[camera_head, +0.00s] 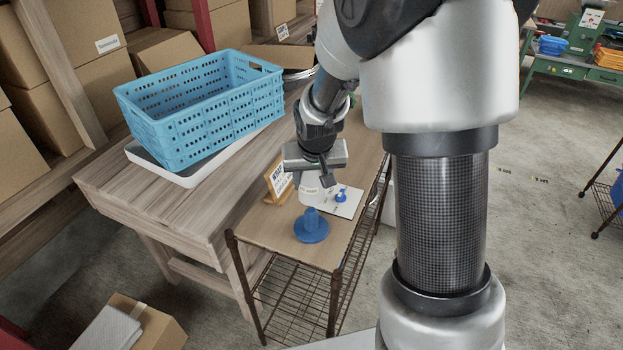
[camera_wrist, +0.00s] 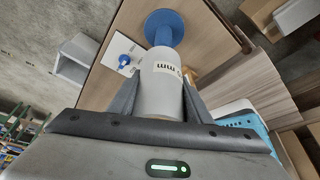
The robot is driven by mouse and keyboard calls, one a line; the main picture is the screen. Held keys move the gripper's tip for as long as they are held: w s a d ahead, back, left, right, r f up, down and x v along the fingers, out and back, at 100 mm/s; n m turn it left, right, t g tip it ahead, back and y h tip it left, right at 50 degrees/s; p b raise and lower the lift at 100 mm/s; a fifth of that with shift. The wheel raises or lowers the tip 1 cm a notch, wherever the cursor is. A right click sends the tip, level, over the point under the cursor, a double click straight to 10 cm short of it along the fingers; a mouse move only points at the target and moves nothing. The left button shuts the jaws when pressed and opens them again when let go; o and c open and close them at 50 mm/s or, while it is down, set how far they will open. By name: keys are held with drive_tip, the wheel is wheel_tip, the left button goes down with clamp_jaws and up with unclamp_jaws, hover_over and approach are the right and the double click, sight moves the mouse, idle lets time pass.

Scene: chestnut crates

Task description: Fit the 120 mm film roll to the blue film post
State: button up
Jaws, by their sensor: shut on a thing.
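The film roll (camera_head: 309,191) is a white cylinder with a printed label. My gripper (camera_head: 314,177) is shut on it and holds it above the small cart top. The blue film post (camera_head: 311,219) stands upright on a round blue base at the near part of the cart top. In the head view the roll's lower end overlaps the post's top region. In the wrist view the roll (camera_wrist: 161,88) lies between the two fingers, and the blue post (camera_wrist: 164,36) shows just beyond its end. I cannot tell whether the roll is around the post's tip or only near it.
A white plate (camera_head: 350,206) with a small blue piece (camera_head: 341,195) lies behind the post on the cart top (camera_head: 262,228). A sign (camera_head: 278,181) stands to the left. A blue perforated crate (camera_head: 205,110) sits in a white tray on the wooden table (camera_head: 150,198).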

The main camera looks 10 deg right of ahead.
sight(312, 212)
drive_tip(key=shift+f+b, duration=1.15)
drive_tip(key=shift+f, duration=0.55)
drive_tip(key=shift+b, duration=0.45)
idle(0.4)
drive_tip(key=shift+f+b, duration=3.65)
drive_tip(key=shift+f, duration=0.65)
drive_tip(key=o, duration=1.3)
drive_tip(key=p+v, duration=0.2)
drive_tip(key=v, duration=1.5)
drive_tip(key=shift+s+r, duration=0.15)
drive_tip(key=shift+r, duration=0.05)
